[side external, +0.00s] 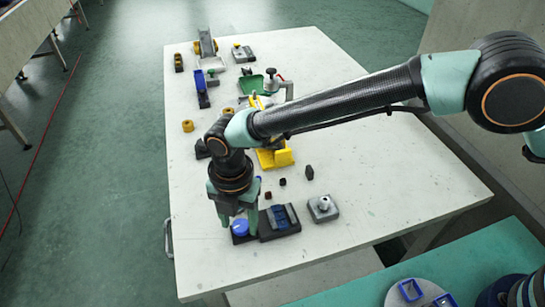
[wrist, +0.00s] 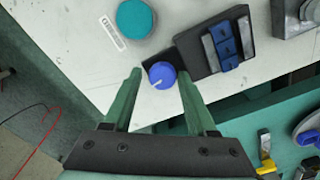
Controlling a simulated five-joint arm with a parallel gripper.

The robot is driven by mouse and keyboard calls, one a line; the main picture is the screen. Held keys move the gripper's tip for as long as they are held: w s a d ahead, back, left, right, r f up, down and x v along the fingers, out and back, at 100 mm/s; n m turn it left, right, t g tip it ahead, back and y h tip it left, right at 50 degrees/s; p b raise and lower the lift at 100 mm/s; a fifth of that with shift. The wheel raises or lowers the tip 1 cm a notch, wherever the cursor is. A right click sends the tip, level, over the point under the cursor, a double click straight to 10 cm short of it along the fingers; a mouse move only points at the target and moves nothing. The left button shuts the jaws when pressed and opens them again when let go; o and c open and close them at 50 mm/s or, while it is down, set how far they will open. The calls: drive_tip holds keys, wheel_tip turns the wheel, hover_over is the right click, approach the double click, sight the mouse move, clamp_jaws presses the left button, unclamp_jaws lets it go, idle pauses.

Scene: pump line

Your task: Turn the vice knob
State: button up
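The vice (side external: 280,221) is a dark block with blue and grey jaw parts near the front of the white table. In the wrist view the vice (wrist: 218,46) is at the upper right. Its round blue knob (wrist: 163,79) has a white pointer line and sits at the vice's left end; it also shows in the side view (side external: 240,229). My gripper (side external: 238,219) points down over the knob. In the wrist view its green fingers (wrist: 161,74) are apart, one on each side of the knob, with gaps visible. Whether they are down at knob height I cannot tell.
A teal disc (wrist: 135,18) lies near the knob. A grey block with a round top (side external: 323,208) stands right of the vice. Small dark pieces and a yellow fixture (side external: 275,158) lie behind. The table's front left is clear.

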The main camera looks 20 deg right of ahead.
drive_tip(key=shift+s+d+f, duration=0.1)
drive_tip(key=shift+d, duration=0.15)
